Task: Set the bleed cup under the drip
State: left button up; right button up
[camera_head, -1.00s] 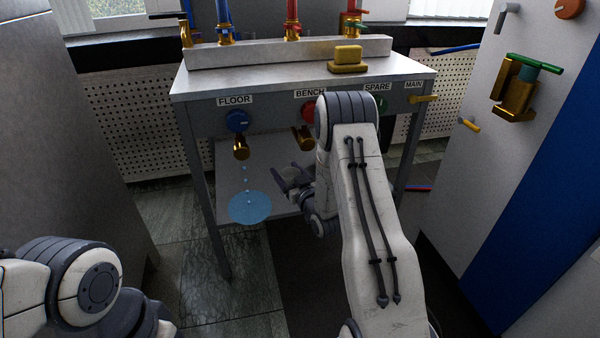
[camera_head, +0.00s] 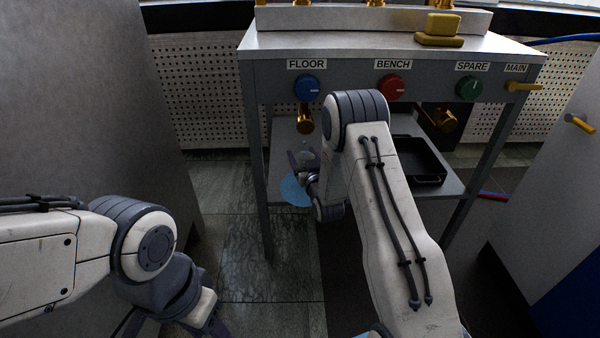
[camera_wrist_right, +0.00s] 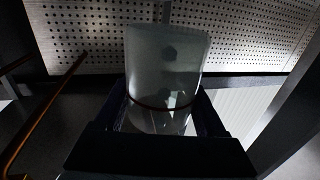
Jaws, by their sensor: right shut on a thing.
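My right gripper (camera_head: 305,170) is below the brass spout (camera_head: 304,120) under the FLOOR label. It is shut on a clear cup (camera_wrist_right: 165,65), upright between its fingers in the right wrist view. In the head view the cup (camera_head: 304,156) is small and pale, just below the spout. A drop shows between spout and cup. Several darker spots show through the cup wall; I cannot tell if they are inside or behind it. A blue puddle (camera_head: 291,190) lies on the lower shelf, partly hidden by my gripper. My left gripper (camera_head: 210,325) is low at left, its fingers unclear.
The bench (camera_head: 350,42) has blue FLOOR (camera_head: 307,88), red BENCH (camera_head: 391,88) and green SPARE (camera_head: 469,89) knobs. A black tray (camera_head: 430,172) sits on the lower shelf to the right of my right arm. A grey panel stands at left.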

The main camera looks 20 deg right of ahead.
jog(key=shift+a+f+b, duration=0.1)
jog(key=shift+f+b, duration=1.55)
jog(key=shift+f, duration=0.55)
jog(key=o, duration=1.5)
jog(key=shift+c, duration=0.2)
